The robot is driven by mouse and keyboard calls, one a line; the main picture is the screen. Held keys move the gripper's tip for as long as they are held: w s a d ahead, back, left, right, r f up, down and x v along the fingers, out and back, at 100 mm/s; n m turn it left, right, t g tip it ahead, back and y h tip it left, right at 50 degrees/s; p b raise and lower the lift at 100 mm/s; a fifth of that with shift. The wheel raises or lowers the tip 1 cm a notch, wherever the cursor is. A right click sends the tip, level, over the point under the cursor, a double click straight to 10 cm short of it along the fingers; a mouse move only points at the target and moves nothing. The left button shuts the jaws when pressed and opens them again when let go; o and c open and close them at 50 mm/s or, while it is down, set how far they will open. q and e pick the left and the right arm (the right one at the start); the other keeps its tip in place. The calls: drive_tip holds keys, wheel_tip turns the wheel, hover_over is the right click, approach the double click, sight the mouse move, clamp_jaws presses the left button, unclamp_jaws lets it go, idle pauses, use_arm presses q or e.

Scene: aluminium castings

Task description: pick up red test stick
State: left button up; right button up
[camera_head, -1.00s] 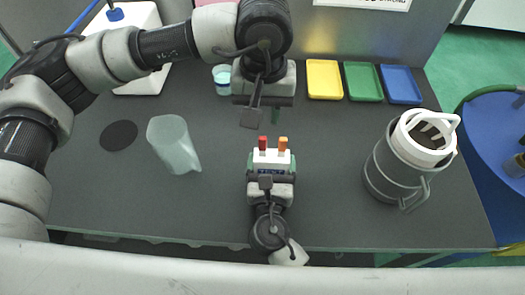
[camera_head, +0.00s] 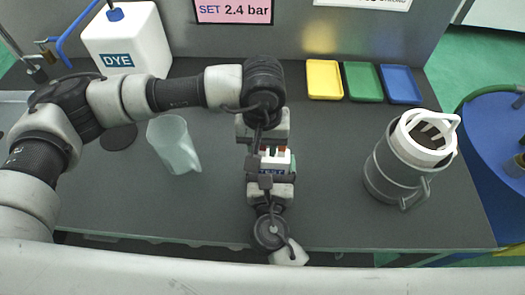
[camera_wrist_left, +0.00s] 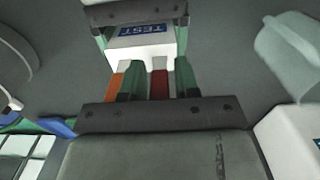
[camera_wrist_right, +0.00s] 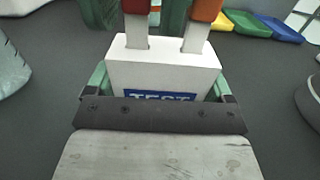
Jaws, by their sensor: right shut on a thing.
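The red test stick (camera_wrist_left: 159,84) stands upright in a slot of the white holder marked TEST (camera_wrist_right: 165,70), left of an orange stick (camera_wrist_right: 200,30) in the right wrist view. My left gripper (camera_wrist_left: 158,78) is open, with one green finger on each side of the red stick and a small gap visible on both sides. The orange stick is outside these fingers. My right gripper (camera_wrist_right: 165,88) is shut on the white holder, a finger on each side. In the head view, my left gripper (camera_head: 270,148) hides most of the sticks.
Yellow (camera_head: 324,79), green (camera_head: 362,82) and blue (camera_head: 401,85) trays lie at the back right. A translucent beaker (camera_head: 173,145) and a DYE bottle (camera_head: 126,42) are on the left.

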use_arm(q)
clamp_jaws()
drive_tip(key=shift+r, duration=0.1)
wheel_tip(320, 180, up, 10)
drive_tip(key=shift+f, duration=0.1)
idle(0.4)
use_arm(e)
drive_tip(key=o, duration=0.8)
drive_tip(key=shift+c, duration=0.2)
drive_tip(key=s, duration=1.2)
use_arm(q)
drive_tip(key=shift+s, duration=0.1)
use_arm(e)
drive_tip(key=shift+s, duration=0.1)
